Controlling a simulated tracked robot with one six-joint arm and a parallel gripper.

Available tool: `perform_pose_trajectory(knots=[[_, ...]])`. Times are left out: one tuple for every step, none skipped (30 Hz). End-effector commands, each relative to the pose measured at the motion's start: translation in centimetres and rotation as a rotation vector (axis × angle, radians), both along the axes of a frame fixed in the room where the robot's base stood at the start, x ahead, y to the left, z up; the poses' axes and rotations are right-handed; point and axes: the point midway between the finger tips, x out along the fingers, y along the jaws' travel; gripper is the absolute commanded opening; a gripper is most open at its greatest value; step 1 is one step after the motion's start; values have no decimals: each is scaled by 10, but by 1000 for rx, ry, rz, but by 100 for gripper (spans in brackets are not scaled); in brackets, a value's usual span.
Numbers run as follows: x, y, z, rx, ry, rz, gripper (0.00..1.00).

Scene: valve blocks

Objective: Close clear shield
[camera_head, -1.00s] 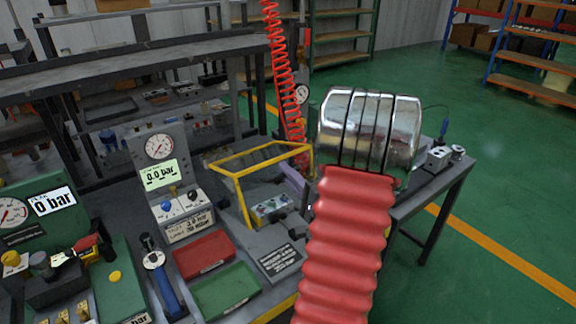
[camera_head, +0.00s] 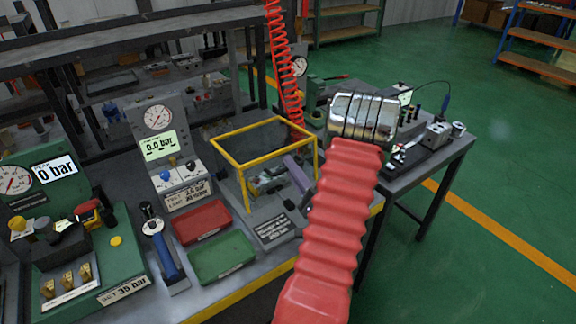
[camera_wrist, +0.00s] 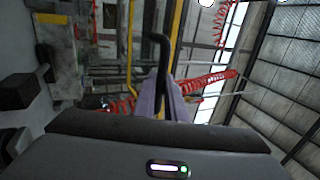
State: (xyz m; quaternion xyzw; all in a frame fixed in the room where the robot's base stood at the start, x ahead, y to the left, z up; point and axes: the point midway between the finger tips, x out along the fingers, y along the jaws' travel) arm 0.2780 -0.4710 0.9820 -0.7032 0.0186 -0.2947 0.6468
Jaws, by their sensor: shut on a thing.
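The clear shield (camera_head: 279,155) is a box of yellow bars with see-through panes, on the bench in the middle of the head view. A metal valve block (camera_head: 268,181) shows beneath and through it. My gripper (camera_head: 297,172), with purple fingers, is at the shield's front right side. In the wrist view the fingers (camera_wrist: 163,88) are close together around a black bent handle (camera_wrist: 161,45). A yellow bar of the shield (camera_wrist: 177,28) runs just behind it. The exact contact at the fingertips is partly hidden.
A coiled red hose (camera_head: 283,70) hangs behind. Small devices (camera_head: 437,134) sit on the bench's right end.

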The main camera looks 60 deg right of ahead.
Motion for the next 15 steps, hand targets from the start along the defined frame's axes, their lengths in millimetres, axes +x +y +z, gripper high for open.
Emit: perform_pose_trajectory(knots=[[3, 3, -3, 6, 4, 11, 0], [3, 3, -3, 6, 4, 11, 0], [3, 2, -3, 5, 4, 11, 0], [2, 2, -3, 6, 4, 10, 0], [2, 2, -3, 6, 4, 10, 0], [2, 2, -3, 6, 4, 10, 0], [2, 2, -3, 6, 4, 10, 0], [2, 2, -3, 6, 4, 9, 0], [2, 1, -3, 6, 5, 9, 0], [2, 1, -3, 6, 5, 9, 0], [2, 1, -3, 6, 5, 9, 0], [2, 1, -3, 6, 5, 9, 12], [1, 1, -3, 6, 5, 9, 14], [1, 1, -3, 6, 5, 9, 16], [1, 1, -3, 6, 5, 8, 18]])
